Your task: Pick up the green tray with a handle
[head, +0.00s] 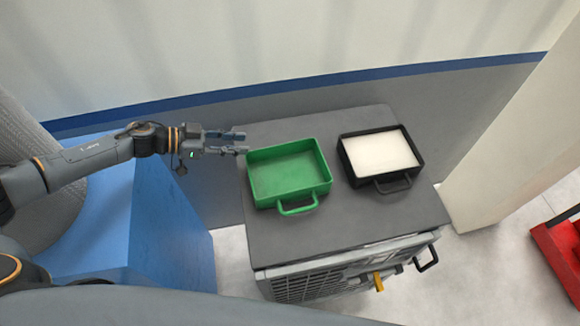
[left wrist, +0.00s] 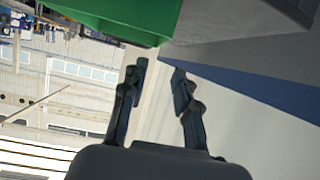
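The green tray (head: 288,172) lies on the grey top of a cart, on its left half. Its handle (head: 298,208) points to the front edge. The tray looks empty. My left gripper (head: 244,142) comes in from the left, just beyond the tray's far left corner, with its two fingers apart and nothing between them. In the left wrist view the gripper (left wrist: 158,75) is also open and empty, and a green surface (left wrist: 130,15) shows at the top. My right gripper is not in view.
A black tray (head: 380,156) with a white inside sits on the right of the grey cart top (head: 345,215). A blue block (head: 165,225) stands left of the cart. A wall (head: 300,50) rises behind. A red object (head: 562,255) is at the far right.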

